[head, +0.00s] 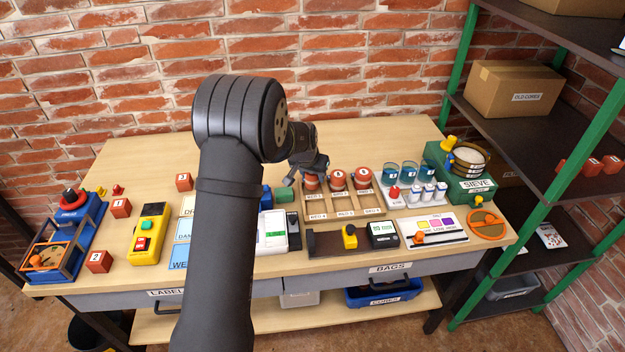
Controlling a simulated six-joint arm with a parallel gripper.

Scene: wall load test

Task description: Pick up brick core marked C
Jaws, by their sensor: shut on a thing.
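My gripper (308,166) is over the left part of a wooden tray (345,212) with labelled beds. It is shut on a round red brick core (312,184), the leftmost of three. The jaws cover its top, so I cannot read its mark. I cannot tell whether this core still touches the tray. A middle core (337,181) and a right core (363,177) stand upright in the tray, with white marks on top too small to read surely.
Blue-filled beakers (409,172) and a green sieve machine (462,175) stand to the right. A yellow control box (149,234) and numbered red blocks (121,207) are at the left. A dark shelf (530,150) borders the table. The table's back is clear.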

